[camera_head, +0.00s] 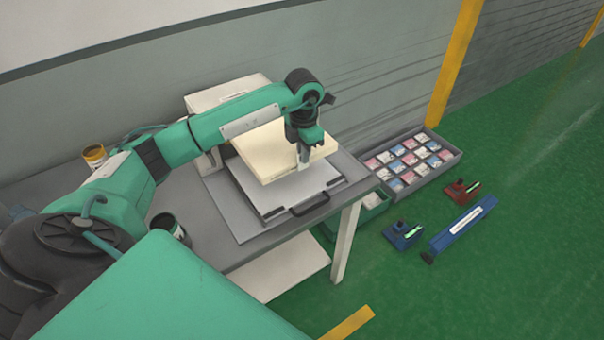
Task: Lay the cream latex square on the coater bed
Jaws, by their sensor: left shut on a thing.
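The cream latex square (264,157) is a thick pale slab, held roughly level over the coater bed. My left gripper (303,160) is shut on its right side. The coater bed (300,192) is a light grey plate on a grey base, with a dark handle at its front edge. The square hides the rear part of the bed. A strip of bed shows below the square, which appears to be above it; whether they touch at the back I cannot tell. My right gripper is not in view.
The coater stands on a grey table (215,237) with a white lower shelf. A yellow-labelled can (95,155) and a dark can (166,223) stand at the left. A sample tray (449,158), a green bin (374,205) and blue and red tools lie on the floor to the right.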

